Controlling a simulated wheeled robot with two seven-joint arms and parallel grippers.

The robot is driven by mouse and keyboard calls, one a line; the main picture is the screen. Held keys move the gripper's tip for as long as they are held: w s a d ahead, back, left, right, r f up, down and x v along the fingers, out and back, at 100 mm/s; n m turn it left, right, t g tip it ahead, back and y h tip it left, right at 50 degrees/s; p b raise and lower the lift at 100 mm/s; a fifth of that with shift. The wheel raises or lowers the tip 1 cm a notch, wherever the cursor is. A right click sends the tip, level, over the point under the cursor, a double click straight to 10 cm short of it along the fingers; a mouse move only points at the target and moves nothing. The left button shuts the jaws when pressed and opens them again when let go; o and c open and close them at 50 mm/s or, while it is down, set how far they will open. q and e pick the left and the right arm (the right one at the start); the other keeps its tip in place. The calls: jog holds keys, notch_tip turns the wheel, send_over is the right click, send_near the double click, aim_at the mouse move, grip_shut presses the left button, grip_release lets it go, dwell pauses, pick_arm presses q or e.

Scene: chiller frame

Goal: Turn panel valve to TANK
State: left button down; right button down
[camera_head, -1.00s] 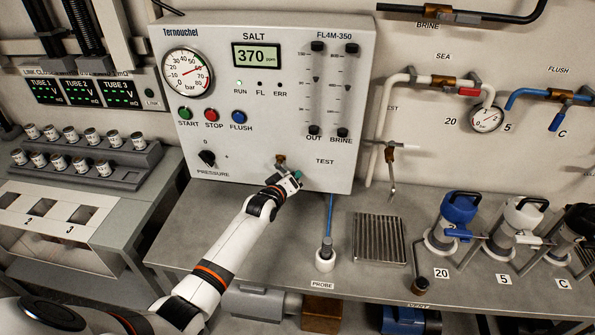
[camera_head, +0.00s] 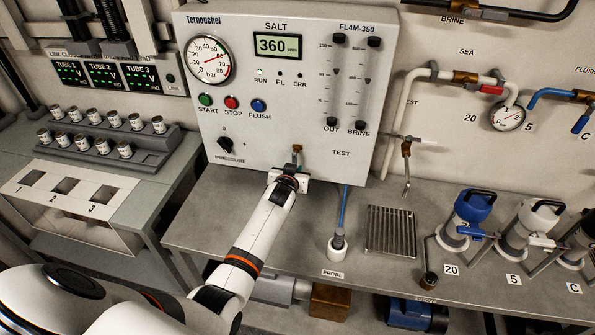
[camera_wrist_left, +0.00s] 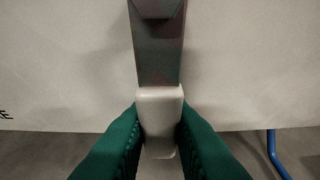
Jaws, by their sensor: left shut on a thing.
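The panel valve (camera_head: 297,150) is a small brass fitting low on the front of the grey panel (camera_head: 270,125), left of the TEST label. My left gripper (camera_head: 291,175) is straight below it, close to the panel. In the left wrist view, the green fingers (camera_wrist_left: 158,135) are shut on the white end of the valve lever (camera_wrist_left: 160,110), one on each side. The lever's grey metal arm (camera_wrist_left: 157,50) runs straight up from the fingers. No TANK label is readable. My right gripper is not in view.
A blue hose (camera_head: 344,205) drops to the probe holder (camera_head: 337,248) just right of my gripper. A ribbed metal tray (camera_head: 391,232) lies farther right on the bench. The PRESSURE knob (camera_head: 224,144) is to the left. The salt display (camera_head: 277,46) reads 360 ppm.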

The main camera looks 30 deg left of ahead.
pick_arm(q)
jog(key=shift+s+a, duration=0.1)
jog(key=shift+a, duration=0.15)
dwell(0.3)
jog(key=c, duration=1.4)
grip_release()
jog(key=shift+c, duration=0.2)
jog(key=shift+o, duration=0.6)
jog(key=shift+a, duration=0.15)
jog(key=v, duration=1.2)
